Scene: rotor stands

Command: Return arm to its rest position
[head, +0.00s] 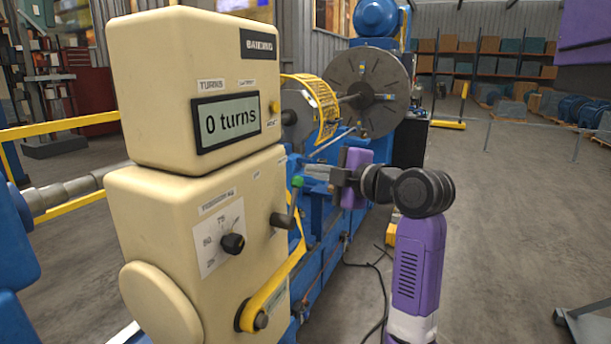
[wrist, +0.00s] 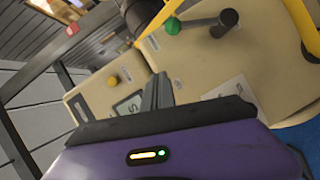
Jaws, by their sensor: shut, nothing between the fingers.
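My gripper (head: 316,172) is at the end of my purple arm, in front of the blue machine in the head view. It points left towards the cream control box (head: 150,215). In the wrist view its grey fingers (wrist: 158,92) are together with nothing between them. A lever with a green knob (head: 297,182) stands on the box's side, just left of the fingers. The knob also shows in the wrist view (wrist: 172,25), apart from the fingers.
The cream box carries a display (head: 228,122) reading "0 turns", a dial (head: 232,243) and a yellow-banded crank (head: 268,300). Open floor (head: 510,210) lies to the right.

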